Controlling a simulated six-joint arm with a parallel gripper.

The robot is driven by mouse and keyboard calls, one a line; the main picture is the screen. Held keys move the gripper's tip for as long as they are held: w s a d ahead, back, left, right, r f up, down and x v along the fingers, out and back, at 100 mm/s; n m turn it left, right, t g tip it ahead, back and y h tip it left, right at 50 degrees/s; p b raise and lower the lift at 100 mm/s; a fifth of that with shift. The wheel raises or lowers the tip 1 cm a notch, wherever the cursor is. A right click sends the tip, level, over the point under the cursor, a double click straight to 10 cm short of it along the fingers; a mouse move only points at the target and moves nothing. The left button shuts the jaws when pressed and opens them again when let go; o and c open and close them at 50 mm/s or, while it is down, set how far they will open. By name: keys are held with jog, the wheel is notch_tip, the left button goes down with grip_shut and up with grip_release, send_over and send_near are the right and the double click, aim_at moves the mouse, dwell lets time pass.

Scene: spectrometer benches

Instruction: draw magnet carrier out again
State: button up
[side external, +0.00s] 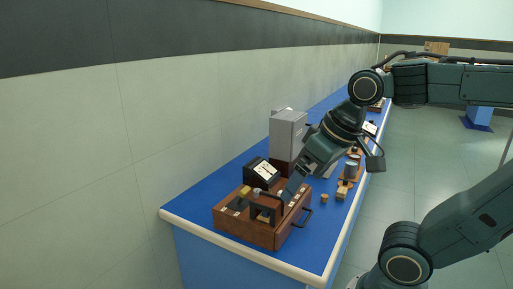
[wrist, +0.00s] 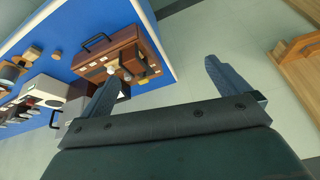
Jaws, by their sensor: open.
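A brown wooden instrument box (side external: 247,236) with a black side handle stands at the near end of the blue bench. It also shows in the wrist view (wrist: 105,48). Dark parts and pale round knobs (wrist: 124,72) sit on its top. I cannot tell for sure which part is the magnet carrier. My gripper (side external: 287,196) is over the right side of the box in the side view. In the wrist view my gripper (wrist: 164,70) has its two fingers wide apart with nothing between them. Whether a finger touches the box is not clear.
A black-framed dial meter (side external: 262,171) and a tall grey cabinet (side external: 288,136) stand close behind the box. Small wooden pieces (side external: 342,191) lie along the bench's right side. The blue bench top (side external: 190,205) is clear at the near left.

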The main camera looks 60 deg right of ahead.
jog(key=shift+s+a+f+n+t, duration=0.15)
jog(key=shift+s+a+f+n, duration=0.15)
jog(key=shift+s+n, duration=0.2)
jog(key=shift+s+a+f+n+t, duration=0.15)
jog(key=shift+s+a+f+n, duration=0.1)
jog(key=shift+s+n, duration=0.25)
jog(key=c, duration=0.5)
jog(key=shift+w+d+r, duration=0.15)
jog(key=shift+w+d, duration=0.05)
jog(key=shift+w, duration=0.1)
jog(key=c, duration=0.7)
jog(key=shift+g, duration=0.8)
jog(key=w+d, duration=0.1)
jog(key=w+d+r, duration=0.1)
jog(key=w, duration=0.1)
jog(key=w+d, duration=0.1)
jog(key=w, duration=0.1)
jog(key=shift+w+d+r, duration=0.15)
jog(key=shift+d+r, duration=0.15)
jog(key=shift+d, duration=0.05)
jog(key=shift+c, duration=0.6)
jog(key=g, duration=0.4)
send_over(281, 191)
notch_tip(281, 191, down, 5)
jog(key=shift+f, duration=0.1)
jog(key=shift+f, duration=0.15)
notch_tip(281, 191, down, 14)
jog(key=shift+r, duration=0.25)
